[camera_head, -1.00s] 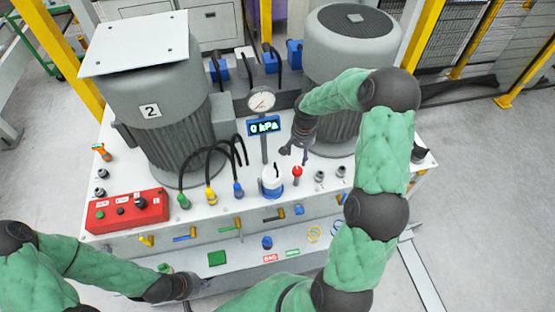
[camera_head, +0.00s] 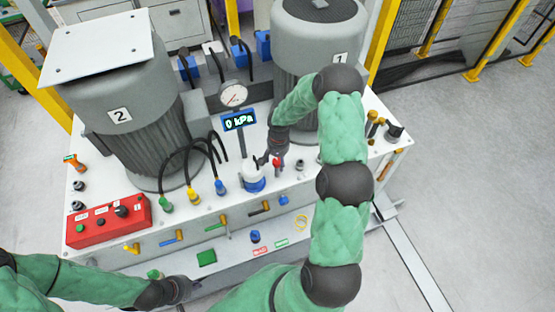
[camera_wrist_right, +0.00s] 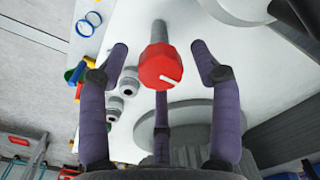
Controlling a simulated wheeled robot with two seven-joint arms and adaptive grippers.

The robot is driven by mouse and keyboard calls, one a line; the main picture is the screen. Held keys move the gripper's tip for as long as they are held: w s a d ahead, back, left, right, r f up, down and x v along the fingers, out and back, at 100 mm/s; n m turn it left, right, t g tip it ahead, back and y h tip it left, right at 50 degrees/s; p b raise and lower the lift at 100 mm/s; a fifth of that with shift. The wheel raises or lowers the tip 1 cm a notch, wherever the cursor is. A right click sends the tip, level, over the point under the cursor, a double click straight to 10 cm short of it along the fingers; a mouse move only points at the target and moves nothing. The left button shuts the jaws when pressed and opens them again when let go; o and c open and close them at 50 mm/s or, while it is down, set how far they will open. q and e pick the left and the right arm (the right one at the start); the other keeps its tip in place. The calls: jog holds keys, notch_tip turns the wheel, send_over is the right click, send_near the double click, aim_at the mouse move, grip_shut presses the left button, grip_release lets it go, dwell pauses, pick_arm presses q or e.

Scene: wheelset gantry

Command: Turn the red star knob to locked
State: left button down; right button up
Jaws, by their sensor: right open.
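The red star knob (camera_head: 278,163) stands on the white bench top, just right of the white and blue cup-like part (camera_head: 253,176). In the right wrist view the red knob (camera_wrist_right: 160,66) shows a white line on its face and sits on a grey stem. My right gripper (camera_head: 268,158) is at the knob, partly hiding it. In the wrist view its purple fingers (camera_wrist_right: 160,75) are spread open on both sides of the knob, with visible gaps. My left gripper (camera_head: 188,288) is low at the bench's front edge; its fingers are too small to read.
A gauge (camera_head: 234,95) and a "0 kPa" display (camera_head: 239,120) stand behind the knob. Two big grey motors (camera_head: 135,115) flank them. Grey fittings (camera_head: 300,165) stand right of the knob. A red control box (camera_head: 109,220) is at the left.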

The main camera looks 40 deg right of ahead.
jog(key=shift+c, duration=0.3)
jog(key=c, duration=1.1)
jog(key=shift+n, duration=0.3)
jog(key=n+b, duration=0.1)
jog(key=n, duration=1.1)
jog(key=shift+n, duration=0.3)
jog(key=n, duration=0.4)
jog(key=shift+n+g, duration=0.3)
